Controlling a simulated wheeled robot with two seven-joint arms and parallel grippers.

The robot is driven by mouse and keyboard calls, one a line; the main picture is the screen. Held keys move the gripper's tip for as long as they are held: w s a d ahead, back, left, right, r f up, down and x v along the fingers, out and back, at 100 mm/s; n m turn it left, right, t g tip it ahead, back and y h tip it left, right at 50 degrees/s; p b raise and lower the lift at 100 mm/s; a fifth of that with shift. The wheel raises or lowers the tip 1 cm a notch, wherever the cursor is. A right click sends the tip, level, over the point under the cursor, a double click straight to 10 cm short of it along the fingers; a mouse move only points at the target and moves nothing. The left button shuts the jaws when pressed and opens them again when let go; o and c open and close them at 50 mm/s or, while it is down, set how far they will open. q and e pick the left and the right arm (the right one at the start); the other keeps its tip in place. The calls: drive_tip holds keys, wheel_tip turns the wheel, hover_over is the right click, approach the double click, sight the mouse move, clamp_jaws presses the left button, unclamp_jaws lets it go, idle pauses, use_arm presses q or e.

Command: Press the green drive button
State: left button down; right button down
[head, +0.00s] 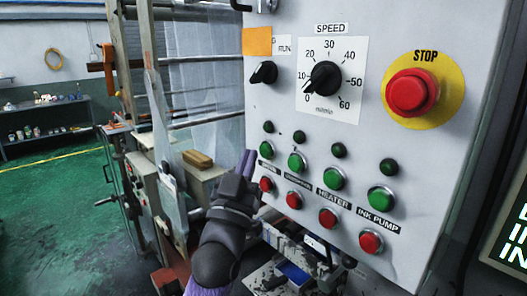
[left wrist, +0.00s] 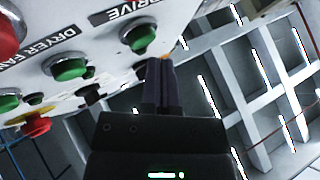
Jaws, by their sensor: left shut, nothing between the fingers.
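The green drive button (head: 267,150) is the leftmost in the row of green buttons on the grey control panel. Its label, just below, is partly hidden. In the left wrist view, where the panel appears upside down, the green drive button (left wrist: 140,38) sits beside the DRIVE label (left wrist: 122,11). My left gripper (head: 248,158) is shut and empty, with its fingertips just left of the drive button in the head view. In the left wrist view the fingertips (left wrist: 162,64) are close to the button; I cannot tell whether they touch it. My right gripper is not in view.
Other green buttons, such as the heater one (head: 334,178), continue to the right. Red buttons (head: 293,200) sit below. A big red stop button (head: 408,92) on yellow and a speed dial (head: 325,77) are higher up. Machine frames stand left of the panel.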

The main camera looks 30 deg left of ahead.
use_arm(q)
drive_tip(key=shift+w, duration=0.1)
idle(0.7)
drive_tip(key=shift+w+d, duration=0.15)
drive_tip(key=shift+w, duration=0.15)
drive_tip(key=shift+w+d, duration=0.2)
drive_tip(key=shift+w, duration=0.2)
idle(0.8)
drive_tip(key=shift+s, duration=0.1)
drive_tip(key=shift+s+a+p, duration=0.35)
drive_tip(key=shift+s+p, duration=0.05)
drive_tip(key=shift+s, duration=0.3)
drive_tip(key=s, duration=0.1)
drive_tip(key=s+a+p, duration=0.1)
drive_tip(key=s, duration=0.1)
drive_tip(key=s+a, duration=0.1)
drive_tip(key=shift+s, duration=0.3)
